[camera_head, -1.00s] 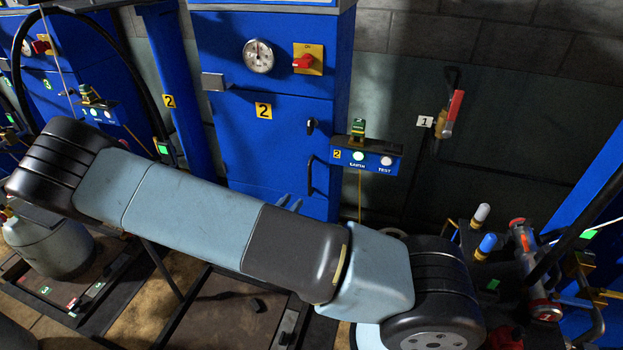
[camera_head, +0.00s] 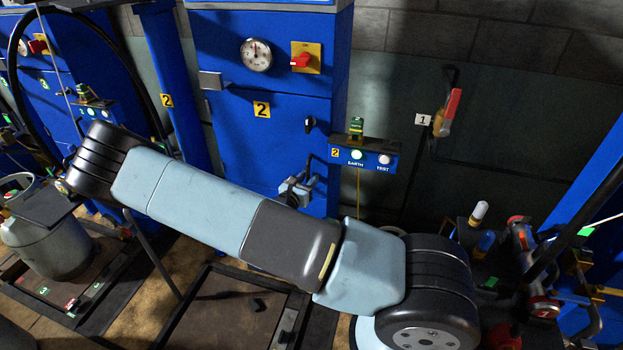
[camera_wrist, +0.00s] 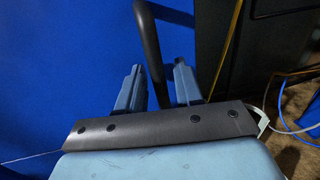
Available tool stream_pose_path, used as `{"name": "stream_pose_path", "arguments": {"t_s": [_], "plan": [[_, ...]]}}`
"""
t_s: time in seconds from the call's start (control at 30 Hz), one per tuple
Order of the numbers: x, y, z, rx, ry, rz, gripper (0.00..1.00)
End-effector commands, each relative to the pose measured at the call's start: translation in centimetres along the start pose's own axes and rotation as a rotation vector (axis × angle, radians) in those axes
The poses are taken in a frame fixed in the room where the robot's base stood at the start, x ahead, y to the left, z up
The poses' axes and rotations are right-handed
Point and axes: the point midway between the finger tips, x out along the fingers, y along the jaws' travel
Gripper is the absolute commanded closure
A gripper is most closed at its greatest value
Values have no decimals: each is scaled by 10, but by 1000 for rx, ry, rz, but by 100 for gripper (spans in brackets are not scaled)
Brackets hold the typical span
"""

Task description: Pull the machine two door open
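In the head view my gripper (camera_head: 300,187) is at the handle on the lower right of the door, and my arm partly hides the lower door. A small black latch knob (camera_head: 310,124) is above the handle.
A small control box (camera_head: 364,158) with lit buttons sticks out right of the door. A gauge (camera_head: 257,54) and a red switch (camera_head: 301,60) are above it. A grey gas cylinder (camera_head: 50,240) stands at left. Cables (camera_wrist: 292,110) lie at right in the wrist view.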

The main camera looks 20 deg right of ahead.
Motion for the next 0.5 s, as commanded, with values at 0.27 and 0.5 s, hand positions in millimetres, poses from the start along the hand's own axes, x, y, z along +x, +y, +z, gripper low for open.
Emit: {"name": "stream_pose_path", "arguments": {"t_s": [0.27, 0.5], "plan": [[1, 0, 0, 0, 0, 0, 65], [1, 0, 0, 0, 0, -1, 88]]}}
